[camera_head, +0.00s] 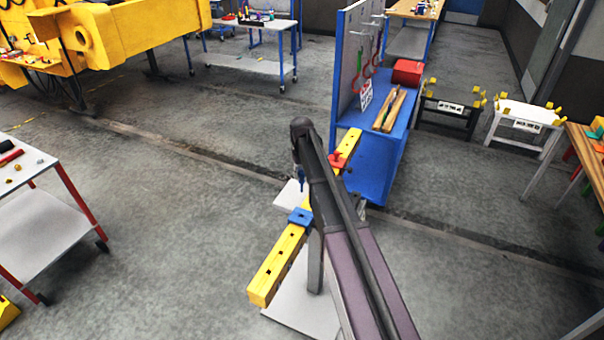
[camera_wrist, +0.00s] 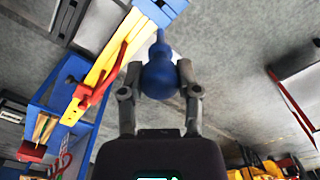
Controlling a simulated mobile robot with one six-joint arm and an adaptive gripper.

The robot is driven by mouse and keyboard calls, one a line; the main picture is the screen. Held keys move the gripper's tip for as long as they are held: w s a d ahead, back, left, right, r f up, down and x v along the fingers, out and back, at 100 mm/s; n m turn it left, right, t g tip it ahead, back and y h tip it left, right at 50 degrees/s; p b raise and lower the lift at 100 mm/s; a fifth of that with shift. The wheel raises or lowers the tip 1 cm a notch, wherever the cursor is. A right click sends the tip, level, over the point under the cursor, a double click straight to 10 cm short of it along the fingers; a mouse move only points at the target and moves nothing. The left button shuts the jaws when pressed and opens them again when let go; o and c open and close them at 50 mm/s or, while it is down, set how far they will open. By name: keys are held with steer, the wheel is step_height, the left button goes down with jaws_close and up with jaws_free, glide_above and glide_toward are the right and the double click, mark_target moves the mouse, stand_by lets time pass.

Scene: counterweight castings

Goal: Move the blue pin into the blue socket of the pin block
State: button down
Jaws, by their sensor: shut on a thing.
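The pin block is a long yellow beam (camera_head: 276,264) with square holes, lying diagonally in the head view. A blue socket (camera_head: 300,216) sits across it, and a red piece (camera_head: 340,160) sits farther along. My gripper (camera_wrist: 159,67) is shut on the blue pin (camera_wrist: 158,79), with one finger on each side of its round head. The pin's thin shank points towards the blue socket (camera_wrist: 160,9) at the top of the wrist view. In the head view, the pin (camera_head: 301,177) shows small below my wrist, above and apart from the socket; my arm hides part of the beam.
A blue bench (camera_head: 375,165) with a pegboard, wooden pieces and a red box (camera_head: 407,72) stands behind the beam. A trolley with red legs (camera_head: 45,215) stands at left. Black and white stands are at right. The floor left of the beam is clear.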

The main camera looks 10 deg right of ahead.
steer(key=shift+r+p, duration=0.5)
steer(key=shift+r, duration=0.15)
steer(key=shift+r, duration=0.1)
stand_by(0.4)
